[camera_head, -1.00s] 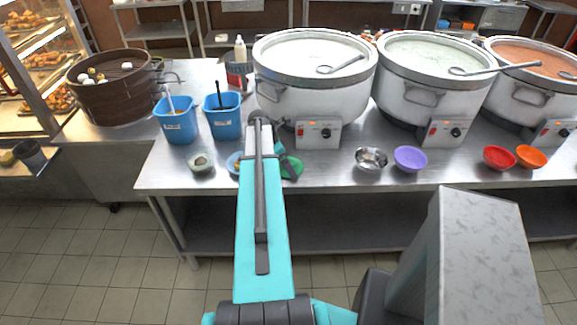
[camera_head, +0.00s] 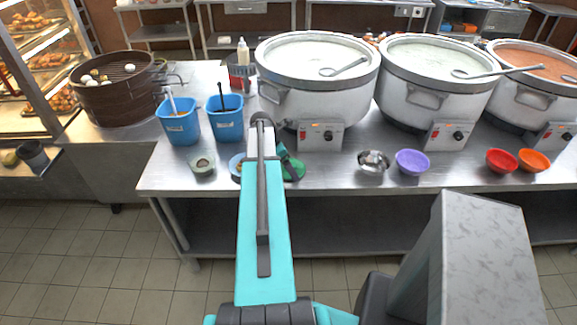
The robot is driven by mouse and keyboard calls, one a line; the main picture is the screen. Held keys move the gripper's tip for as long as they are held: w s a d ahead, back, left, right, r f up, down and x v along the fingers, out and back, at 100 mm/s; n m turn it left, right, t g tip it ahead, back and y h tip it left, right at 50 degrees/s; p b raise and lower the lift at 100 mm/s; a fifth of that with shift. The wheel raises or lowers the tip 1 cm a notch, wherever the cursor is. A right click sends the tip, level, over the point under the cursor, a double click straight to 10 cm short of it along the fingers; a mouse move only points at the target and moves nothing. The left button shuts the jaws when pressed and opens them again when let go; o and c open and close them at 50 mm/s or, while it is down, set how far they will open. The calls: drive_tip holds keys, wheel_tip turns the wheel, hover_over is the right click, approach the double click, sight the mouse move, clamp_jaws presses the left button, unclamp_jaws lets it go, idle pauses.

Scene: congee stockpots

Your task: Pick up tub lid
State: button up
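No tub lid can be made out for certain. A round green piece (camera_head: 297,171) lies on the steel counter just right of my arm, with a dark strip across it; I cannot tell if it is a lid. A pale blue round piece (camera_head: 235,166) shows partly on the arm's left side, the rest hidden behind the arm. Two blue tubs (camera_head: 179,128) (camera_head: 225,125) stand open side by side at the counter's left, each with a utensil handle sticking out. My teal arm reaches forward over the counter edge. My gripper's fingers are hidden behind the arm.
Three large white stockpots (camera_head: 316,90) (camera_head: 430,101) (camera_head: 528,110) fill the counter's back right. A small glass bowl (camera_head: 202,166), metal bowl (camera_head: 373,168), purple bowl (camera_head: 412,166), red bowl (camera_head: 501,165) and orange bowl (camera_head: 534,165) sit near the front edge. A steamer (camera_head: 115,105) stands far left.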

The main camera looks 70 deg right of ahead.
drive_tip(key=shift+r, duration=0.15)
drive_tip(key=shift+r+b, duration=0.65)
drive_tip(key=shift+r, duration=0.45)
drive_tip(key=w+a+r+b, duration=0.2)
drive_tip(key=a+b, duration=0.2)
drive_tip(key=a, duration=1.2)
drive_tip(key=shift+r, duration=0.2)
drive_tip(key=shift+w, duration=0.1)
drive_tip(key=w+a+r+n, duration=0.1)
drive_tip(key=w+a+r, duration=0.1)
drive_tip(key=w+a, duration=0.9)
drive_tip(key=w+a+r, duration=0.1)
drive_tip(key=w+a, duration=0.6)
drive_tip(key=w, duration=0.8)
drive_tip(key=w+a+r, duration=0.1)
drive_tip(key=w+a, duration=0.3)
drive_tip(key=a, duration=0.6)
drive_tip(key=w+a+r, duration=0.2)
drive_tip(key=w+a, duration=0.2)
drive_tip(key=a, duration=0.7)
drive_tip(key=w+a+r+n, duration=0.1)
drive_tip(key=w+a, duration=0.3)
drive_tip(key=a, duration=0.7)
drive_tip(key=shift+w+a+r+t+h, duration=0.2)
drive_tip(key=shift+r+t+h, duration=0.1)
drive_tip(key=shift+r, duration=0.25)
